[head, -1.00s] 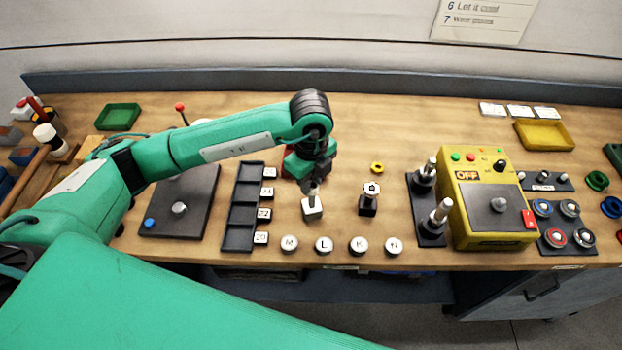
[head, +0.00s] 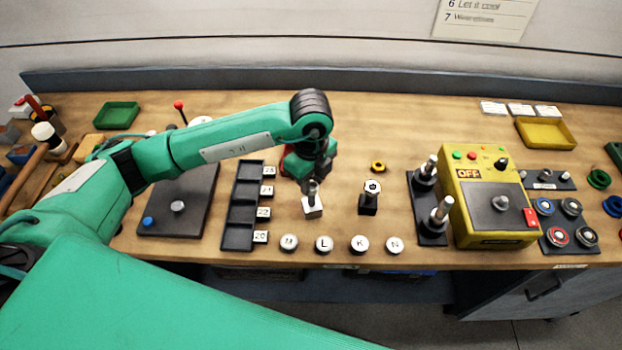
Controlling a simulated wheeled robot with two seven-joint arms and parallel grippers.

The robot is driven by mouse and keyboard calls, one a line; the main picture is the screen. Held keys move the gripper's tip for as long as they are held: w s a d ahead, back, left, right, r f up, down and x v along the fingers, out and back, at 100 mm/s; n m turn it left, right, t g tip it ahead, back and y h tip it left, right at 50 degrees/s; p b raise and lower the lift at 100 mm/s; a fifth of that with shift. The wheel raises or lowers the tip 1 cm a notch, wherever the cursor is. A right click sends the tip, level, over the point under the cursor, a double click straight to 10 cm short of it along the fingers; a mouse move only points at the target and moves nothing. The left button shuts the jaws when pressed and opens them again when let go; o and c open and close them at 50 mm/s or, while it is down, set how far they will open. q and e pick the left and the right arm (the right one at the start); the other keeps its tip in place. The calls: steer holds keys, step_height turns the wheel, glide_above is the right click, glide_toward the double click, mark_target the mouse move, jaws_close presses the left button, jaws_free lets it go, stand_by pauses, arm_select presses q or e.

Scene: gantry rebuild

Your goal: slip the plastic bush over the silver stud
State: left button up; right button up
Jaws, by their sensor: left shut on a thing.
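My left gripper (head: 312,187) points down over the middle of the bench. A small pale block-like piece, which I take for the plastic bush (head: 313,208), is at its fingertips, and the gripper is shut on it. I cannot tell whether its underside touches the bench. The silver stud (head: 372,187) stands upright on a small black block (head: 368,206), a short way right of the gripper and apart from the bush. My right gripper is out of view.
A yellow ring (head: 378,166) lies behind the stud. Round lettered buttons (head: 324,244) line the front edge. A black rack (head: 240,225) stands left, a black plate with two posts (head: 431,231) and a yellow control box (head: 490,175) right. The bench between bush and stud is clear.

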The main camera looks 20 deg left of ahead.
arm_select(q)
steer(key=o, duration=1.2)
steer(key=shift+o, duration=1.2)
steer(key=shift+r+p, duration=2)
steer(key=shift+r, duration=1.5)
